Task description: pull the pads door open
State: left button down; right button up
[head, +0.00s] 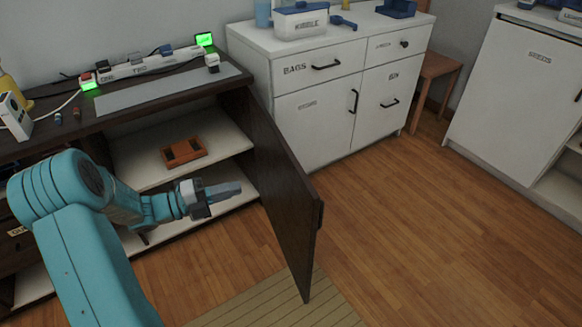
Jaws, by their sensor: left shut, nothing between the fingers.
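A dark brown cabinet door (282,190) stands swung well out from the dark-topped cabinet on the left. Its inner face is turned toward my left gripper, and a small part of its handle (320,213) shows at the far edge. No "pads" label is readable on it; its outer face is hidden. My left gripper (226,190) is shut and empty, in front of the open compartment. In the picture it is left of the door's inner face, with a gap between them. My right gripper is not in view.
An orange-brown open box (184,152) sits on the cabinet's white shelf (140,174). A power strip (150,65) with green lights lies on top. A white cabinet (318,105) stands behind the door. A striped mat (290,306) lies below; the wooden floor on the right is clear.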

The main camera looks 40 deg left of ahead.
pick_arm(q)
jog(key=b, duration=0.2)
send_near(294, 174)
jog(key=shift+m+h, duration=0.3)
jog(key=x, duration=0.5)
jog(key=shift+w+f, duration=0.15)
jog(key=shift+x, duration=0.8)
